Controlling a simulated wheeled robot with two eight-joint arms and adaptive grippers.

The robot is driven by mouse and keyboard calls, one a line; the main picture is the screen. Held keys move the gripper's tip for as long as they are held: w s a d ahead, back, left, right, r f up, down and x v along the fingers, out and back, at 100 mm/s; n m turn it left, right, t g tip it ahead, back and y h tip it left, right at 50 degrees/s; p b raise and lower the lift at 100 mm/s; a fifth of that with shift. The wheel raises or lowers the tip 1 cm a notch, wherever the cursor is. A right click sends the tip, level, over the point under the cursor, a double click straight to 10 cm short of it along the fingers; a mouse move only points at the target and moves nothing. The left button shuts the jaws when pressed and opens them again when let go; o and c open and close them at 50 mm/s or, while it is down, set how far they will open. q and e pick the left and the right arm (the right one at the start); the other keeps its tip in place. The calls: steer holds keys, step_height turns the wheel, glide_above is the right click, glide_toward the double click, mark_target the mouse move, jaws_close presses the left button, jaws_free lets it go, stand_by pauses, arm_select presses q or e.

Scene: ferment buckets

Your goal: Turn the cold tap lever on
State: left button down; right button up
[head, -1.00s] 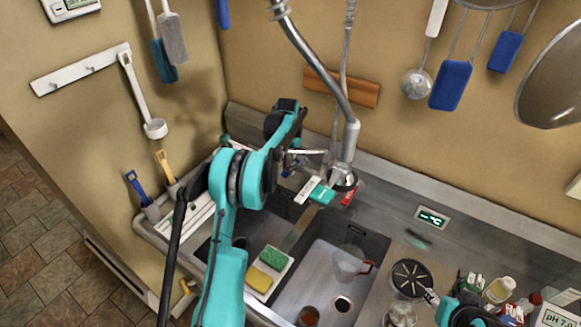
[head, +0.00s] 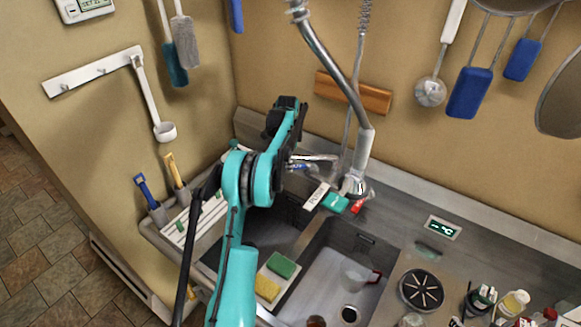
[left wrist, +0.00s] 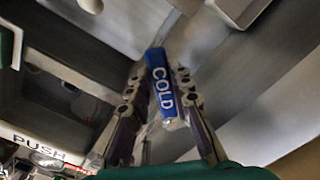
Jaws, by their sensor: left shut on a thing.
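The cold tap lever (left wrist: 161,84) is a blue bar marked COLD in the left wrist view. It lies between the two fingers of my left gripper (left wrist: 160,72), which is shut on it. The lever is mostly hidden there by my gripper and arm. My right gripper is not in view.
The sink (head: 328,290) holds a clear jug (head: 355,276). A green sponge (head: 282,265) and a yellow sponge (head: 267,288) lie on the left. Bottles (head: 514,303) stand at right.

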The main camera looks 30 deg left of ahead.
arm_select(q)
steer(key=shift+w+a+m, duration=0.4)
steer(key=shift+w+m, duration=0.1)
steer(key=shift+m, duration=0.4)
steer(key=c, duration=1.4)
jaws_free()
steer(key=shift+o, duration=0.2)
step_height(320, 180, up, 12)
